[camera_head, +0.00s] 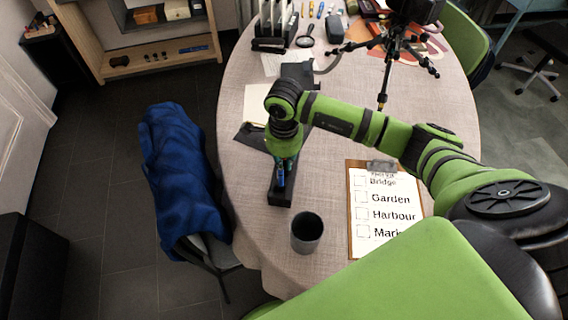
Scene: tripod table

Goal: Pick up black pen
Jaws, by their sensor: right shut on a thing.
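My right gripper (284,168) points down over a narrow black tray (280,197) near the middle left of the table. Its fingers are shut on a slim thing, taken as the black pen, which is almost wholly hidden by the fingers. Small blue parts show by the fingertips, just above the tray. I cannot tell whether the held thing still touches the tray. My left gripper is not in view.
A dark grey cup (307,246) stands in front of the tray. A clipboard with a list (362,240) lies to its right. A black tripod (393,50) stands at the back right. A blue jacket (180,165) hangs over a chair at the left.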

